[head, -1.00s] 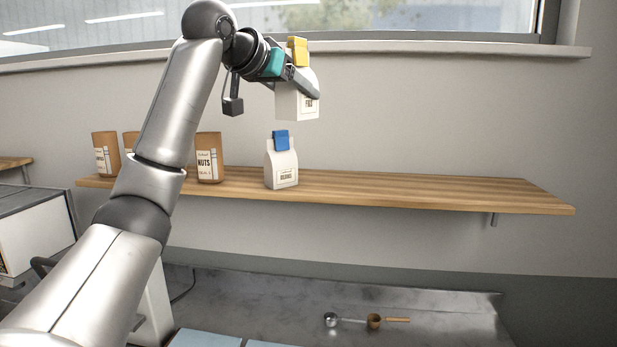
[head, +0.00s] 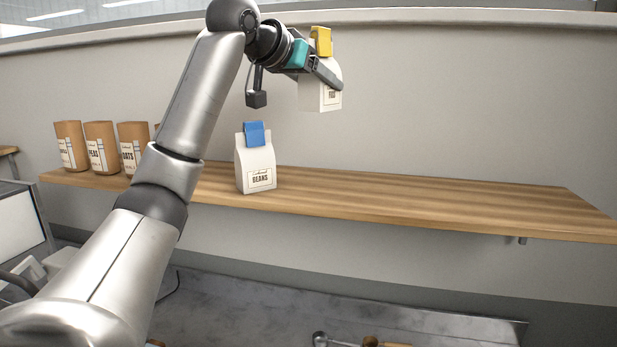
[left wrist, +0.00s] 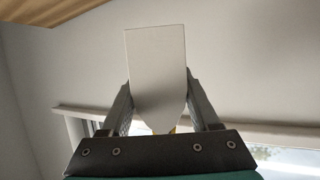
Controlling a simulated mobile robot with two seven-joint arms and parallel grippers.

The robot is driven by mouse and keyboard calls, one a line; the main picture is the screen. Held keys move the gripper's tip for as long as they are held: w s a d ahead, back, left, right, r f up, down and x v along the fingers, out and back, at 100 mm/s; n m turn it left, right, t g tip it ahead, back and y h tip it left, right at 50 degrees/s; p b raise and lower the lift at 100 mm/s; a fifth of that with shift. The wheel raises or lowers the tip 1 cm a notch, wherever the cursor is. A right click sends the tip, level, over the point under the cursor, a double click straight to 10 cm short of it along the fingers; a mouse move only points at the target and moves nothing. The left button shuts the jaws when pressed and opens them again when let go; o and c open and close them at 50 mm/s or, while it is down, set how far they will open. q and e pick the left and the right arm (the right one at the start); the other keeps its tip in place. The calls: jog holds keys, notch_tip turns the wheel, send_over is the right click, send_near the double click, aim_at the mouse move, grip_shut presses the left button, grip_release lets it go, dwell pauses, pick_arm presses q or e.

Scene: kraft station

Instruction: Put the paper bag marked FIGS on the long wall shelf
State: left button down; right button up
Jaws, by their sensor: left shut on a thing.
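A white paper bag (head: 319,94) with a yellow clip (head: 321,41) on top is in my left gripper (head: 326,74). Its label is small and partly covered by a finger in the head view. The gripper is shut on the bag and holds it upright in the air, above the long wall shelf (head: 430,198) and clear of it. In the left wrist view the bag's pale underside (left wrist: 157,70) shows between the two fingers. My right gripper is not in view.
A white bag marked BEANS (head: 257,169) with a blue clip stands on the shelf, left of centre. Several brown bags (head: 101,147) stand at the shelf's left end, one partly behind my left arm. The shelf right of BEANS is bare. Metal scoops (head: 345,340) lie on the counter below.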

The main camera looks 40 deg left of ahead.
pick_arm(q)
notch_tip(320, 180, down, 17)
jog(key=b, duration=0.5)
jog(key=shift+r, duration=0.15)
jog(key=shift+c, duration=0.6)
grip_release()
jog(key=shift+f, duration=0.2)
jog(key=shift+r, duration=0.25)
jog(key=b+v, duration=0.4)
jog(key=v, duration=0.8)
